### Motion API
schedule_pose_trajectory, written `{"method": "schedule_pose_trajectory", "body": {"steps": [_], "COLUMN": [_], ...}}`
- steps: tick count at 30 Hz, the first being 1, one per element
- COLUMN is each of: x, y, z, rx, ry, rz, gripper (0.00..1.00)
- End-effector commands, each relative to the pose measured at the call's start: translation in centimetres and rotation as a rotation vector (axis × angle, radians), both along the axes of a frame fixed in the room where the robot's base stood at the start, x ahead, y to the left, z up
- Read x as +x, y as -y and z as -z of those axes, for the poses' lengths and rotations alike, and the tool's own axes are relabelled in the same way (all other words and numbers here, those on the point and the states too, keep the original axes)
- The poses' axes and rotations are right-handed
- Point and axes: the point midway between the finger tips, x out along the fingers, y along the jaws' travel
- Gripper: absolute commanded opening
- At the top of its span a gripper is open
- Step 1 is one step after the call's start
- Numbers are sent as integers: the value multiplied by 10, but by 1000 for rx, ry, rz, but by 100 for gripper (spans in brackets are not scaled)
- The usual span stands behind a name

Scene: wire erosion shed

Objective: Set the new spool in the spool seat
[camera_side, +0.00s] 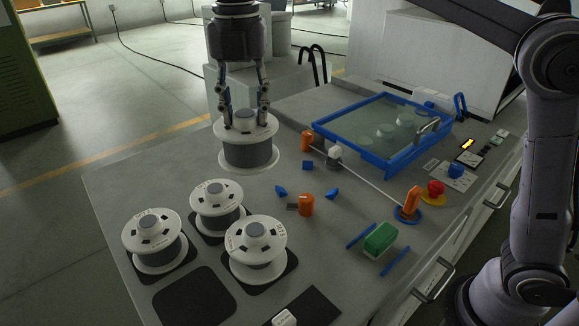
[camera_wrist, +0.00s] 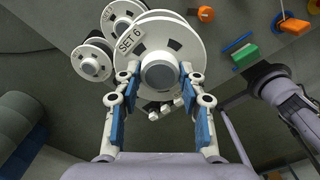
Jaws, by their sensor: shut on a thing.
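My gripper (camera_side: 246,121) points down and is shut on the hub of a white spool with a grey winding (camera_side: 250,156). This spool is upright near the bench's far left edge; I cannot tell whether its lower flange touches the bench. In the wrist view my gripper's fingers (camera_wrist: 160,76) stand either side of the hub, and the spool's upper flange (camera_wrist: 182,42) carries a "SET 6" label. No spool seat can be clearly picked out; the spool may hide it.
Three similar spools (camera_side: 155,243) stand on dark pads at front left, beside an empty pad (camera_side: 195,296). Blue wedges (camera_side: 281,191), an orange knob (camera_side: 306,205), a taut wire (camera_side: 360,178) and a blue-framed clear lid (camera_side: 385,125) lie to the right.

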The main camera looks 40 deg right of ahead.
Motion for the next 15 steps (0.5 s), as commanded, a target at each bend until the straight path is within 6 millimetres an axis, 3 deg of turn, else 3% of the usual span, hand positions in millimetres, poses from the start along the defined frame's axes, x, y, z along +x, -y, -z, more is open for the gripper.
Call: {"method": "schedule_pose_trajectory", "body": {"steps": [1,6,15], "x": [3,7,-10], "y": [23,90,197], "z": [-1,-1,2], "rx": [0,1,1], "ry": [0,-1,-1], "rz": [12,24,42], "gripper": [0,0,0]}}
